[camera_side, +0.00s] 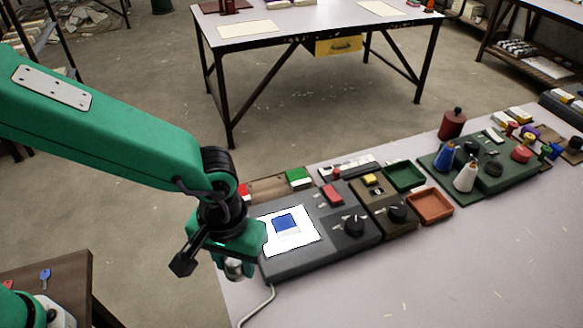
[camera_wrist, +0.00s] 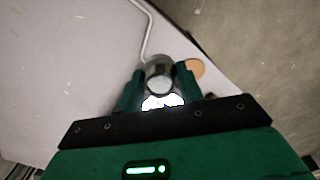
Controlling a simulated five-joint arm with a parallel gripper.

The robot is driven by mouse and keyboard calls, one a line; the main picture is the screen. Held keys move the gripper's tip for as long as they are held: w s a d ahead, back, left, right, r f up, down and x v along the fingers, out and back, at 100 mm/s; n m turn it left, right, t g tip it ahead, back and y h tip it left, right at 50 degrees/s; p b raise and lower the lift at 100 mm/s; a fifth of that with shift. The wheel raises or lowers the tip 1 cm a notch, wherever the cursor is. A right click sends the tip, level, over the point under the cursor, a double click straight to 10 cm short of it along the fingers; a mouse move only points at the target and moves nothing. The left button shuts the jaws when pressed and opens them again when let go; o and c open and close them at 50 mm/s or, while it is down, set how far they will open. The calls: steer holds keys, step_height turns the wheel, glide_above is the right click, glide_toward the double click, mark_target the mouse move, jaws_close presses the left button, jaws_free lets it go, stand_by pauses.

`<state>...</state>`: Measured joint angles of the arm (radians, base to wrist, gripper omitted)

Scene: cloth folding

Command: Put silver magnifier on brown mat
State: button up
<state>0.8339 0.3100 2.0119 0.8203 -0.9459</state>
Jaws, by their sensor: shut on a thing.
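The silver magnifier (camera_side: 233,268) is a small grey metallic piece under my gripper (camera_side: 236,259) in the side view, at the left end of the pale table. In the wrist view the magnifier (camera_wrist: 158,76) shows as a round silver cylinder between the two green fingers of my gripper (camera_wrist: 159,84), which is shut on it. A round tan-brown disc, likely the brown mat (camera_wrist: 195,68), lies just right of the right finger near the table edge. The mat is hidden in the side view. I cannot tell the magnifier's exact height above the table.
A dark console with a white panel (camera_side: 305,238) and knobs stands right of my gripper. A grey cable (camera_side: 262,305) runs from it. Green (camera_side: 405,175) and orange (camera_side: 430,206) trays and a green board (camera_side: 500,166) lie farther right. The table front is clear.

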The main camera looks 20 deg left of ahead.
steer(key=shift+s+a+f, duration=0.3)
steer(key=shift+s+a, duration=0.2)
steer(key=shift+s, duration=0.05)
steer(key=shift+s+a+f, duration=0.3)
steer(key=shift+s+a, duration=0.15)
steer(key=shift+s, duration=0.05)
steer(key=w+a+f, duration=0.1)
steer(key=w+f, duration=0.1)
steer(key=w, duration=0.1)
steer(key=w+a+f, duration=0.2)
steer(key=w, duration=0.2)
steer(key=w+a+f, duration=0.2)
steer(key=w+f, duration=0.1)
steer(key=shift+w+a, duration=0.1)
steer(key=shift+w, duration=0.15)
steer(key=shift+f, duration=0.1)
steer(key=shift+f, duration=1.9)
steer(key=shift+f, duration=0.1)
steer(key=o, duration=0.7)
steer(key=shift+o, duration=0.2)
